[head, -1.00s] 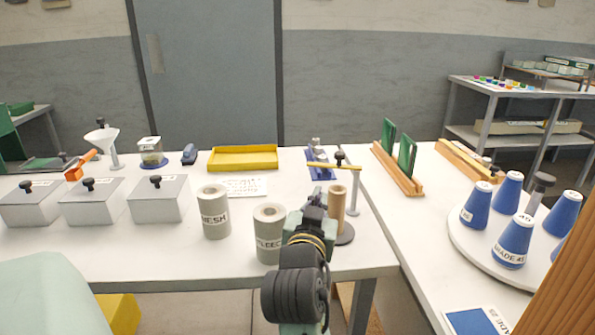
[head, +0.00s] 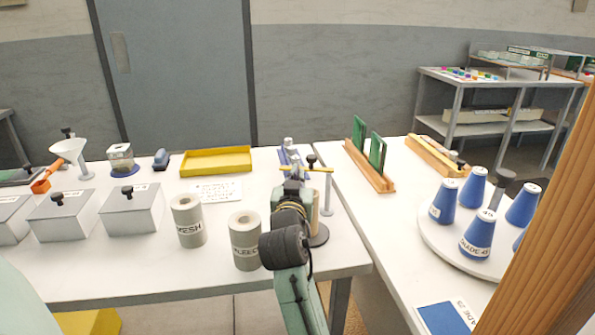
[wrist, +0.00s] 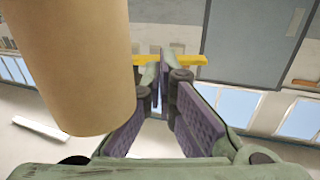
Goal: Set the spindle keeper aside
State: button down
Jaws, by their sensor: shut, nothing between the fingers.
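The spindle keeper appears to be the yellow bar (head: 322,169) with a black knob (head: 311,158), lying across the top of the spindle by a thin grey post (head: 328,195). A tan tube (head: 316,205) stands upright below it on a dark round base (head: 318,237), partly hidden by my arm. In the wrist view the tube (wrist: 75,60) fills the upper left, and the yellow bar (wrist: 190,60) shows beyond the fingertips. My gripper (wrist: 163,85) is shut and empty, beside the tube and short of the bar.
Two grey rolls (head: 246,245) (head: 188,222) stand left of my arm. A yellow tray (head: 216,162) lies behind, with a white card (head: 217,191) in front of it. Green panels in a wooden rack (head: 370,165) and a turntable of blue cones (head: 440,240) are to the right.

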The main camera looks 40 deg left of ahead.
jog(key=shift+w+a, duration=0.2)
jog(key=shift+w, duration=0.05)
jog(key=shift+x, duration=0.85)
jog(key=shift+s, duration=0.15)
